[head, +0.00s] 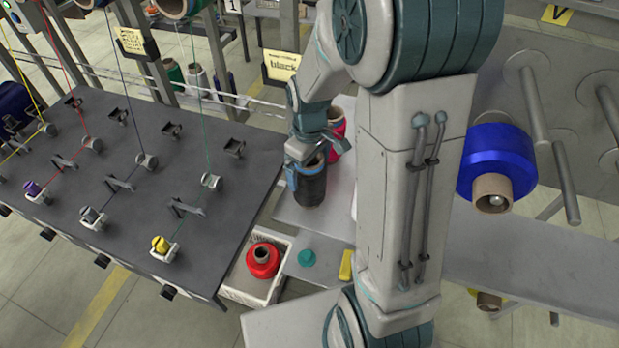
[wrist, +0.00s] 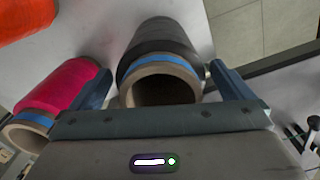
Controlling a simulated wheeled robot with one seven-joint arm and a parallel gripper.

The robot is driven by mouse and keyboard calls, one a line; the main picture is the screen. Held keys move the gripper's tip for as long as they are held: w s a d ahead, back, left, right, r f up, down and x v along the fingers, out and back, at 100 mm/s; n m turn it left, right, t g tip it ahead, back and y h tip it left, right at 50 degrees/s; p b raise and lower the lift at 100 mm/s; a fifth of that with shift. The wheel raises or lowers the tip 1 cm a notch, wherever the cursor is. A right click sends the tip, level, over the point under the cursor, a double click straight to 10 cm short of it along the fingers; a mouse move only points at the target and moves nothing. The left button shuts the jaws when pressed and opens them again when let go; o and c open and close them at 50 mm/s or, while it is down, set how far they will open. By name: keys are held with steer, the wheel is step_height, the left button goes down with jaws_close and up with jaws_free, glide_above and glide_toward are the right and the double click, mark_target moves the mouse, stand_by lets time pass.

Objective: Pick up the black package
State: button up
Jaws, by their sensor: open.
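The black package (head: 312,190) is a black thread bobbin on a cardboard core, standing upright on the light table (head: 330,222). In the wrist view the black package (wrist: 158,38) lies between the two fingers, its tan core end and blue band facing the camera. My gripper (head: 306,170) is at its upper end, with one finger on either side; it also shows in the wrist view (wrist: 160,72). The jaws are open. Small gaps seem to show beside the bobbin, but I cannot tell whether a finger touches it.
A pink bobbin (wrist: 62,88) stands close beside the left finger, and an orange-red one (wrist: 25,18) lies beyond. A white bin (head: 240,283) holds a red bobbin (head: 263,260). A dark threaded table (head: 130,215) is left; a blue bobbin (head: 492,160) hangs right.

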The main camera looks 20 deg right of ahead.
steer(key=c, duration=1.5)
